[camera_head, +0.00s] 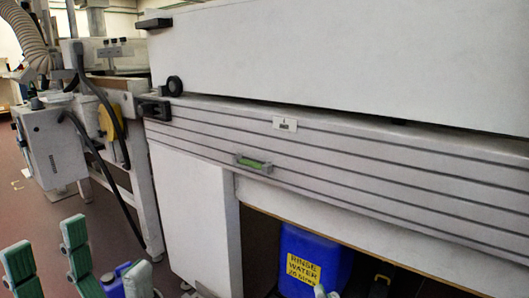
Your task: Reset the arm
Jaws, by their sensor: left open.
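My left gripper (76,262) is at the bottom left corner of the head view. Its teal-padded fingers are spread apart and open, and the lower part is cut off by the frame edge. A small blue object (115,284) shows between two of the fingers; I cannot tell if it is touched or lies behind them. My right gripper cannot be made out; a small pale tip shows at the bottom edge, and I cannot tell what it is.
A long white machine (330,55) with a grooved rail (340,160) fills the middle and right. A blue rinse water container (315,262) stands beneath it. A grey box (50,147) with cables and a ribbed hose (27,32) are at left. Red floor (60,207) is open at lower left.

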